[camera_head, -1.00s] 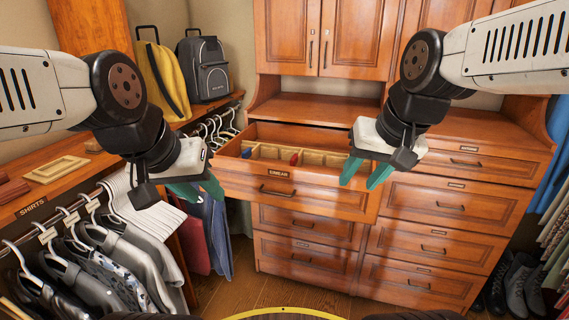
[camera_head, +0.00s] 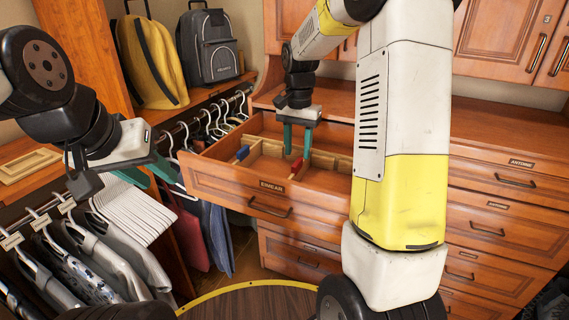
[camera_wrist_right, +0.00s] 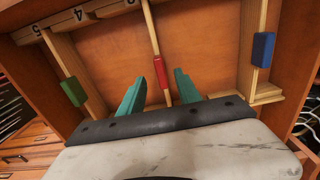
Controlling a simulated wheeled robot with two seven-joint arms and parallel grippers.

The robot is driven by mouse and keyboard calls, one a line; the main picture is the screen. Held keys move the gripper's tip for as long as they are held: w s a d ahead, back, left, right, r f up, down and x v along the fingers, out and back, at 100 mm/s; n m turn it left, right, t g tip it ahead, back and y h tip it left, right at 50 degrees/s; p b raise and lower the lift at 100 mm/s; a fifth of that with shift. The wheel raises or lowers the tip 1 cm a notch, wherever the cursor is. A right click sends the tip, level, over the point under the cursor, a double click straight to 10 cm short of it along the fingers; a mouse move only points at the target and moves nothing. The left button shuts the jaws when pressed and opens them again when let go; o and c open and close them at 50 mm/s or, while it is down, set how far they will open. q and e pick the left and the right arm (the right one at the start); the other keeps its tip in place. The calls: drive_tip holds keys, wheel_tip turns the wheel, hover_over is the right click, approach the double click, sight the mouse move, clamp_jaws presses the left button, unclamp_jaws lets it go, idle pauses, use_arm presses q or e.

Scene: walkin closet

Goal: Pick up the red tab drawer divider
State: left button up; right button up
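The red tab divider is a thin wooden strip with a red tab (camera_head: 296,168) in the open drawer (camera_head: 225,184). In the right wrist view its red tab (camera_wrist_right: 160,72) lies between my right gripper's two green fingers. My right gripper (camera_head: 297,150) reaches down into the drawer. Its fingers (camera_wrist_right: 158,90) are open, one on each side of the divider, with gaps between them and the strip. My left gripper (camera_head: 152,174) is open and empty, left of the drawer, over the hanging clothes. My right forearm hides the drawer's right part.
A blue-tab divider (camera_wrist_right: 263,48) and a green-tab divider (camera_wrist_right: 73,92) flank the red one. Cabinet drawers (camera_head: 500,205) stand at right. Hangers and clothes (camera_head: 120,215) hang at left. Yellow (camera_head: 152,60) and grey (camera_head: 210,48) backpacks sit on the shelf.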

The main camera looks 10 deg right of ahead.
sight(297, 161)
drive_tip(key=f, duration=0.6)
drive_tip(key=shift+w, duration=0.2)
clamp_jaws()
